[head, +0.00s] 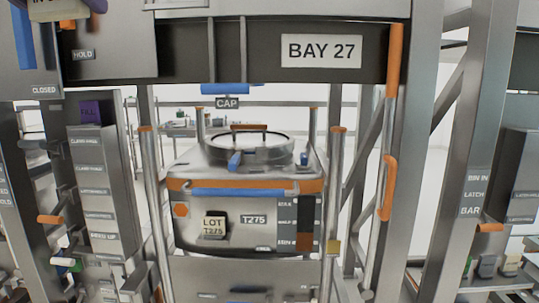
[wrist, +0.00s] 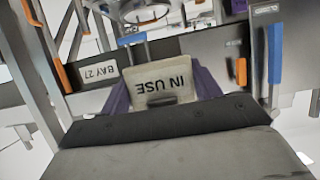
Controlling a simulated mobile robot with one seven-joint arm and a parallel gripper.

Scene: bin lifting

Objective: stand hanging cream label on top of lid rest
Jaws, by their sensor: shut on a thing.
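The cream label (wrist: 165,80), marked IN USE, is upside down in the wrist view. It sits between the purple fingers of my gripper (wrist: 163,92), which is shut on it. In the head view the cream label (head: 58,10) shows only in part at the top left edge, in front of a grey panel. A purple finger shows beside it, cut off by the frame. I cannot tell whether the label still touches a hook. No part is marked as the lid rest, so I cannot pick it out.
A dark beam marked BAY 27 (head: 321,50) spans the top, with an orange handle (head: 394,60) at its right. A labelled cabinet (head: 97,190) stands left.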

